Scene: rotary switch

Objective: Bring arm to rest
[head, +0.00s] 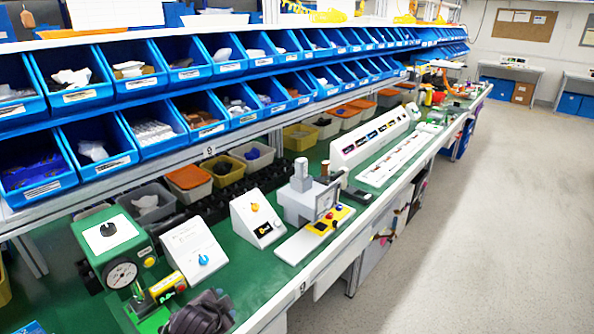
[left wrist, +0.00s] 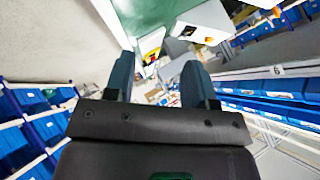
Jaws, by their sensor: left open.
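My left gripper (left wrist: 160,72) shows in the left wrist view with its two dark fingers spread apart and nothing between them. Beyond the fingers that view is tilted, with the green bench top (left wrist: 150,12) and white boxes at the top. In the head view a white sloped box with a blue rotary knob (head: 203,260) stands on the bench. Behind it to the right is another sloped box with an orange knob (head: 255,207). My right gripper is not in view.
A green machine with a round gauge (head: 119,274) stands at the left of the bench. Blue parts bins (head: 90,142) line the shelves above. A grey device with a yellow button panel (head: 328,220) stands further right. The floor (head: 480,240) at the right is clear.

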